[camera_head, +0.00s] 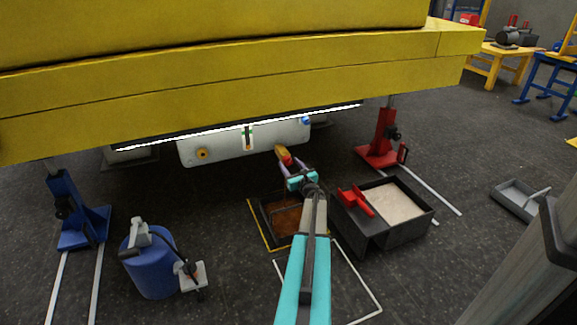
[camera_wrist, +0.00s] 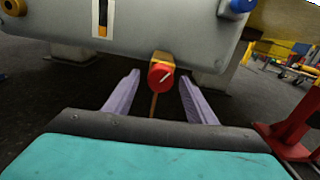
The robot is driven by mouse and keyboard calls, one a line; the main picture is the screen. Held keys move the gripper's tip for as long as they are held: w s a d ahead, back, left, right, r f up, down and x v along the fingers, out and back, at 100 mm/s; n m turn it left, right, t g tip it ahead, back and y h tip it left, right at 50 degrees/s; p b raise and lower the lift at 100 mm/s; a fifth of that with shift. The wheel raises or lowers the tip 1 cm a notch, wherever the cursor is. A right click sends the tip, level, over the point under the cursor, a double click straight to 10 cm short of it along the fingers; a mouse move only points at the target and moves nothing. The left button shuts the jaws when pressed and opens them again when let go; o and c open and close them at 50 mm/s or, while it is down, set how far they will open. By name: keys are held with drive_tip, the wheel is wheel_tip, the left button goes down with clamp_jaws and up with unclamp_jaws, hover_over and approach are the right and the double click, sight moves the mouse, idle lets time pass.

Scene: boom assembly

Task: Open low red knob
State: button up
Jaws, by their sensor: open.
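The low red knob (camera_wrist: 160,76) sits on a brass-coloured fitting at the bottom edge of the grey tank (camera_wrist: 130,40), with a pale line across its face. A brown stream or rod shows below the fitting. In the head view the knob (camera_head: 286,158) is small, just beyond my gripper (camera_head: 292,172). In the wrist view my gripper (camera_wrist: 160,98) is open, with one purple finger on each side of the knob and gaps between. I cannot tell how far the fingertips are from the knob in depth.
A tray with brown contents (camera_head: 264,226) lies below the tank. A red stand (camera_head: 383,140) is at the right, a blue canister (camera_head: 150,262) at the left. The yellow boom (camera_head: 230,85) hangs above.

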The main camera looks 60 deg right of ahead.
drive_tip(key=p+v, duration=0.3)
drive_tip(key=v, duration=1)
drive_tip(key=shift+a+r, duration=0.1)
idle(0.3)
